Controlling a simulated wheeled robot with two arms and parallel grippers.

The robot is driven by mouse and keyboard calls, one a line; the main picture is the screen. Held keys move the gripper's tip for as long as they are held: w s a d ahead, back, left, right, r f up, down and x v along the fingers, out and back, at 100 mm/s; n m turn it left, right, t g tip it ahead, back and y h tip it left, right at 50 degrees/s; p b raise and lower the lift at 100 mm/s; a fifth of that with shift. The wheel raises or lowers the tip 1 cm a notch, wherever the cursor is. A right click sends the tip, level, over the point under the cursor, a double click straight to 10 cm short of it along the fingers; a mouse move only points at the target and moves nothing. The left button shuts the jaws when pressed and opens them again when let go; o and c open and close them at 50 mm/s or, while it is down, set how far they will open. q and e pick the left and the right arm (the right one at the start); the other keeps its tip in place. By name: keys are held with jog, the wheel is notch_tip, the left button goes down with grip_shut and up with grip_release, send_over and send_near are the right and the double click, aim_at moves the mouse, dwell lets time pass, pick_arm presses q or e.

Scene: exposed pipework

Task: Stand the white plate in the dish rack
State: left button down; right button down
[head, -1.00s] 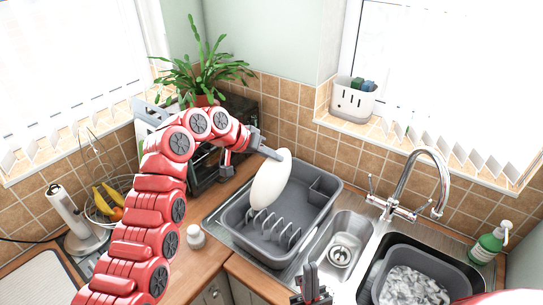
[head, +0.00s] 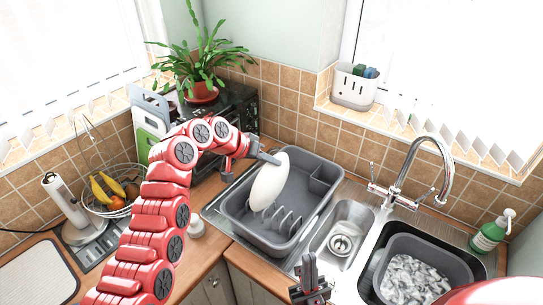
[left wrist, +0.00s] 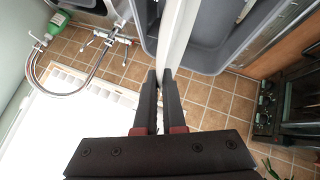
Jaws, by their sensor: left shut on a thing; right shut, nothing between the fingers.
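The white plate (head: 269,182) is tilted close to upright over the grey dish rack (head: 318,211), its lower edge down by the rack's prongs (head: 284,222). I cannot tell whether it sits between the prongs. My left gripper (head: 272,158) is shut on the plate's upper rim. In the left wrist view the plate (left wrist: 178,35) shows edge-on between the fingers (left wrist: 160,90), with the rack (left wrist: 215,50) around it. My right gripper (head: 309,275) is shut and empty, low in the head view in front of the sink.
A small sink (head: 341,240) and a larger basin with a grey tub (head: 434,252) lie right of the rack, with a tall tap (head: 415,175). A white shaker (head: 196,228) stands left of the rack. A plant (head: 203,75) stands on a black oven behind my left arm.

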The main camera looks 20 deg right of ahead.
aim_at(271, 176)
pick_arm(q)
jog(key=shift+f, duration=1.35)
jog(key=shift+f+b, duration=1.5)
jog(key=shift+f, duration=0.15)
jog(key=c, duration=0.9)
grip_release()
